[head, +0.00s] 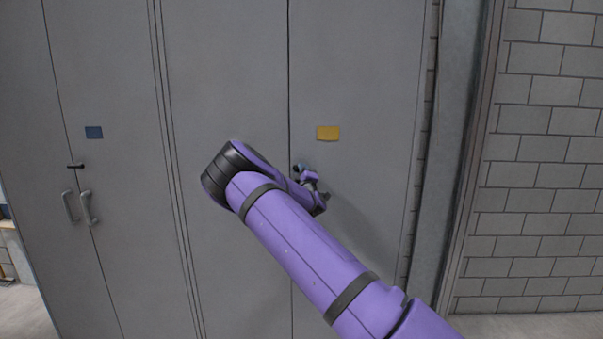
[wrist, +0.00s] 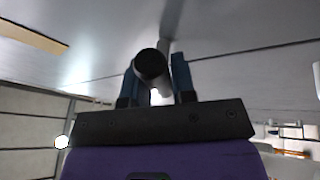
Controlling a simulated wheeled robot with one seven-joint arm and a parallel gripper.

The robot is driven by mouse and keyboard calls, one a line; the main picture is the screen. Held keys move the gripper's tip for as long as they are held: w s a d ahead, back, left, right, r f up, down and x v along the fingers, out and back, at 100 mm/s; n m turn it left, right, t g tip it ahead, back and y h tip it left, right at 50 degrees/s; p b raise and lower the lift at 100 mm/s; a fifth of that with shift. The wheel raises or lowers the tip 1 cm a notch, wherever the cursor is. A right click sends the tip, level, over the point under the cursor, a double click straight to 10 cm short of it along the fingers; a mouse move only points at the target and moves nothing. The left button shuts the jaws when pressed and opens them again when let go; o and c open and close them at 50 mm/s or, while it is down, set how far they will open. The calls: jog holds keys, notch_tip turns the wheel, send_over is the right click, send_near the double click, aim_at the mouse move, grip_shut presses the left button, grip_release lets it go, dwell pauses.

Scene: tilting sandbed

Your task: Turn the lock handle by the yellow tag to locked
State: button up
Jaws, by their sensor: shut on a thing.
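The yellow tag (head: 328,133) is on the right-hand grey cabinet door, right of the door seam. My gripper (head: 301,171) is just below and left of it, close to the door at the seam. In the wrist view my gripper (wrist: 155,75) has its two blue fingers on either side of the dark round end of the lock handle (wrist: 150,64), shut on it. The handle's direction is hard to tell; in the head view the gripper and wrist hide most of it. The yellow tag also shows in the wrist view (wrist: 32,38), at upper left.
A second cabinet on the left has a blue tag (head: 94,132), a black lock handle (head: 75,166) lying level, and two grey pull handles (head: 86,208). A brick wall (head: 545,170) stands at the right. My arm covers the lower middle of the doors.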

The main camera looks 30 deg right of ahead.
jog(key=n+y, duration=0.1)
jog(key=n, duration=0.2)
jog(key=n+g+y, duration=0.1)
jog(key=n+y, duration=0.1)
jog(key=n, duration=0.2)
dwell(0.4)
jog(key=o, duration=0.9)
jog(key=shift+s+f, duration=0.1)
jog(key=v, duration=1)
jog(key=shift+s, duration=0.35)
